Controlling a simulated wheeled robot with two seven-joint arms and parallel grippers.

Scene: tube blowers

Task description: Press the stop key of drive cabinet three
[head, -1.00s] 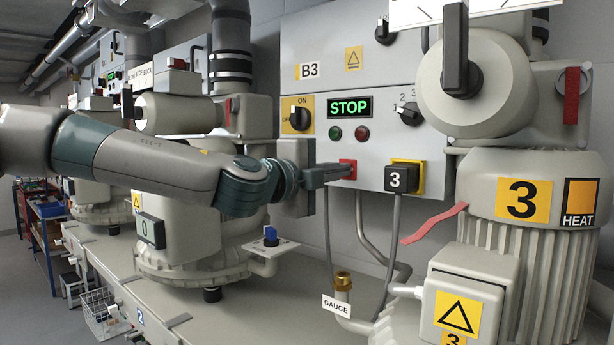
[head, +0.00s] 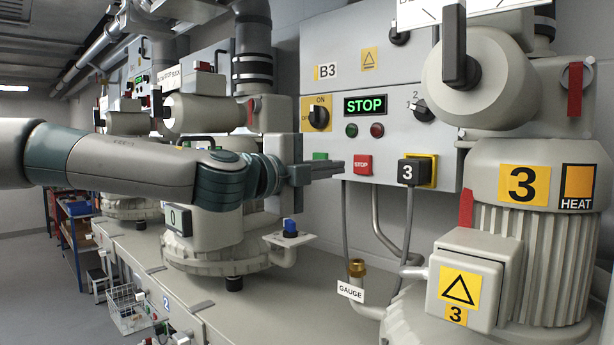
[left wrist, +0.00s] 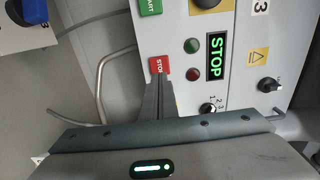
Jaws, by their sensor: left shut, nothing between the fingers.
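The grey drive cabinet (head: 440,68), labelled B3, stands behind blower three. Its lit green display (head: 366,104) reads STOP. The red stop key (head: 363,165) is on the lower front, right of the green start key (head: 320,156). In the left wrist view the stop key (left wrist: 160,65) and start key (left wrist: 150,6) show clearly. My left gripper (head: 342,166) is shut and empty. Its tip is left of the stop key in the head view, and overlaps the key's lower edge in the wrist view; I cannot tell whether they touch. My right gripper is out of view.
A black plug marked 3 (head: 411,171) and its cable sit right of the stop key. The rotary switch (head: 318,117) is above the start key. Blower three (head: 540,185) stands at right. A blue-handled valve (head: 290,226) is below my arm.

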